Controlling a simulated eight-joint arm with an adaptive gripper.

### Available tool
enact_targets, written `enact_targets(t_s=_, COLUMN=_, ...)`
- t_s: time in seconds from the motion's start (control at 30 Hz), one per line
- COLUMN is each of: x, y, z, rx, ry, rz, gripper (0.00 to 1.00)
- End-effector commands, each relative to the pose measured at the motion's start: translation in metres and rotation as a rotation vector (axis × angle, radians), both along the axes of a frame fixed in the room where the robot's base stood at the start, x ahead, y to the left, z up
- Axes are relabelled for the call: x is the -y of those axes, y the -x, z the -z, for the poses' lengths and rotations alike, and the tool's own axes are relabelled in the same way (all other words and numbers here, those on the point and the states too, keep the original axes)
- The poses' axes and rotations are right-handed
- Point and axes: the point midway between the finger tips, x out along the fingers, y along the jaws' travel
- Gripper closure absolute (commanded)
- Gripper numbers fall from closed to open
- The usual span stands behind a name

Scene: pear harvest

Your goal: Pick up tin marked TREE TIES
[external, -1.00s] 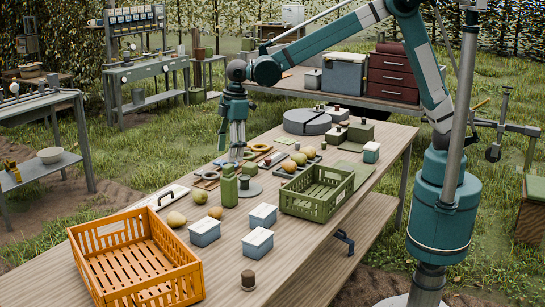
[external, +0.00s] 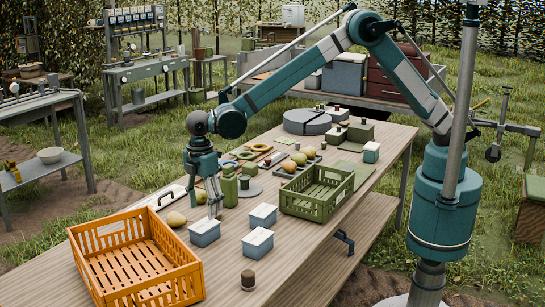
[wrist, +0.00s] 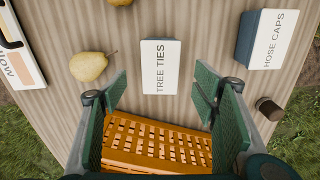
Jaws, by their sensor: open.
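The tin marked TREE TIES (wrist: 160,66) has a white lid with dark lettering and lies near the middle of the wrist view. In the external view it appears to be the blue-grey tin (external: 204,233) by the orange crate. My gripper (wrist: 162,98) is open and empty, its green-padded fingers spread wider than the tin. The tin lies just beyond the fingertips in the wrist view. In the external view my gripper (external: 214,210) hangs above the table, just behind this tin and partly over it.
A tin marked HOSE CAPS (wrist: 264,40) stands to the right. A yellow pear (wrist: 88,66) lies to the left. The orange crate (external: 190,262) is close by, and a green crate (external: 310,208) stands further right. A small brown-topped object (external: 248,280) is near the table's front edge.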

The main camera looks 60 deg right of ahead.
Motion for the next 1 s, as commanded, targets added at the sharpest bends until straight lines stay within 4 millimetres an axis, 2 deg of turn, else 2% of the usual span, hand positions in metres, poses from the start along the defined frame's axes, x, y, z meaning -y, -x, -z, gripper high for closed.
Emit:
enact_targets(t_s=0.47, x=-0.004, y=0.002, z=0.005, rx=-0.002, ry=0.003, rz=-0.008, gripper=0.41)
enact_targets(t_s=0.8, x=-0.004, y=0.002, z=0.028, rx=-0.002, ry=0.003, rz=-0.008, gripper=0.41)
enact_targets(t_s=1.0, x=-0.004, y=0.002, z=0.03, rx=-0.002, ry=0.003, rz=-0.008, gripper=0.41)
